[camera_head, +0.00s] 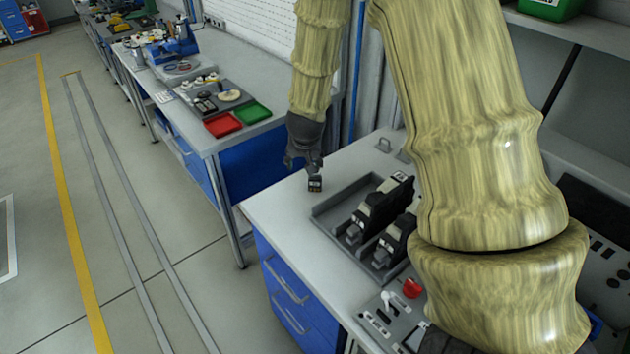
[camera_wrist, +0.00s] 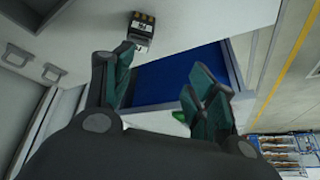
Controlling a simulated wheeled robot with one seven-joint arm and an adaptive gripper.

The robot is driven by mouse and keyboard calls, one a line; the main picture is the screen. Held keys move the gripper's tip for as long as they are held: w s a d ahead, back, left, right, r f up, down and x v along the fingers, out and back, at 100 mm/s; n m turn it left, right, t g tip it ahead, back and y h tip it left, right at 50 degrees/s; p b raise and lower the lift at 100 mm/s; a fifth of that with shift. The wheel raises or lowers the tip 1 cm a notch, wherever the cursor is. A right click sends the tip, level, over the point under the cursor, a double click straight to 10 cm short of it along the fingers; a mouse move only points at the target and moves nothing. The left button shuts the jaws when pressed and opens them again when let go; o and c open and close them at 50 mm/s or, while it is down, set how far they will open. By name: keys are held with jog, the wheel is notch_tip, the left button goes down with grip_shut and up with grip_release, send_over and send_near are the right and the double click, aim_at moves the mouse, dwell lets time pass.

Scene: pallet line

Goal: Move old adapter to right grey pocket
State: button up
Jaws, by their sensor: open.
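A small dark block with gold contacts, likely the old adapter (camera_head: 315,184), stands on the light bench top just below my gripper (camera_head: 304,164). In the wrist view the adapter (camera_wrist: 142,28) is beyond the tip of the left finger, not between the fingers. My gripper (camera_wrist: 162,58) is open and empty, its fingers apart. A grey tray (camera_head: 328,216) to the right of the adapter holds two black devices; my arm hides part of it. I cannot tell which place is the right grey pocket.
A panel with a red knob (camera_head: 412,288) lies in front of the tray. On the other bench are a red tray (camera_head: 222,124), a green tray (camera_head: 252,112) and a dark tray with small parts (camera_head: 205,88).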

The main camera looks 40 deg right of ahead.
jog(key=shift+w+a+f+t+b, duration=0.25)
jog(key=shift+w+a+t+b, duration=0.05)
jog(key=shift+w, duration=0.3)
jog(key=shift+w+a+f+t+b, duration=0.25)
jog(key=shift+w+t+b, duration=0.05)
jog(key=shift+w, duration=0.3)
jog(key=shift+d, duration=0.1)
jog(key=g+b, duration=0.2)
jog(key=g, duration=0.1)
send_near(315, 181)
jog(key=shift+w+d+f+p, duration=0.3)
jog(key=shift+w+d+f, duration=0.15)
jog(key=shift+f, duration=0.4)
jog(key=shift+w+d+f+p, duration=0.3)
jog(key=shift+w+d+f, duration=0.15)
jog(key=shift+f, duration=0.4)
jog(key=shift+w+d+f+p, duration=0.35)
jog(key=shift+w+f, duration=0.1)
jog(key=shift+f, duration=0.4)
jog(key=shift+x, duration=1)
jog(key=shift+c, duration=0.2)
